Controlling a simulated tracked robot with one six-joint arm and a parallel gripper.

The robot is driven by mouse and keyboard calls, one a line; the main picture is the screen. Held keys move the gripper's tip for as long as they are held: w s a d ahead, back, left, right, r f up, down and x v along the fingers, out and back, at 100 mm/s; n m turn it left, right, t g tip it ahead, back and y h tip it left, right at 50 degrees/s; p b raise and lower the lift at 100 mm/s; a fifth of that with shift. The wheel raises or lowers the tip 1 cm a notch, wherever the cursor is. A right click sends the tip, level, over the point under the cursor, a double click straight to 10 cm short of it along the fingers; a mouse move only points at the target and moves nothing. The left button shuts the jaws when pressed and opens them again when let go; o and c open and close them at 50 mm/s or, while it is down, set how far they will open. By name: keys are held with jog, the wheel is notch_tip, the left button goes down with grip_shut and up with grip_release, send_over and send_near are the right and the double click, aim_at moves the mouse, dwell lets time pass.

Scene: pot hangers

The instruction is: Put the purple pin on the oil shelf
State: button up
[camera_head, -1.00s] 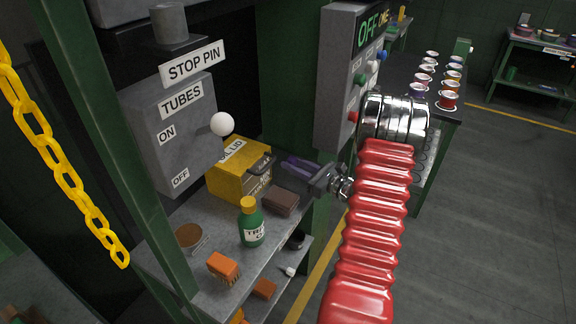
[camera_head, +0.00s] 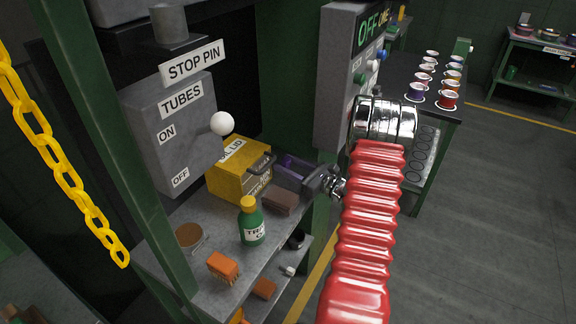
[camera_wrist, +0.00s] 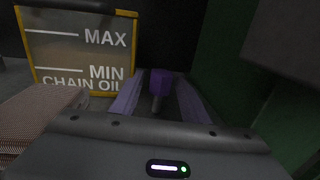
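The purple pin (camera_wrist: 160,84) shows in the wrist view, with a purple head and a short grey shaft towards me. It lies between the two fingers of my gripper (camera_wrist: 159,76), with a small gap on each side. In the head view my gripper (camera_head: 290,165) is spread open low over the back right of the grey shelf (camera_head: 218,240), right of the yellow oil box (camera_head: 238,170). The purple there is partly hidden by the fingers. I cannot tell whether the pin rests fully on the shelf.
A brown block (camera_head: 280,201), a green bottle (camera_head: 251,222), an orange brush (camera_head: 222,266) and a brown-topped round tin (camera_head: 189,236) stand on the shelf. The grey tubes lever box (camera_head: 165,130) is above left. A green post and a grey switch box (camera_head: 338,80) are close right.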

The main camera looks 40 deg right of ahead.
jog(key=shift+s+r, duration=0.1)
jog(key=v, duration=1.2)
dwell(0.5)
dwell(0.4)
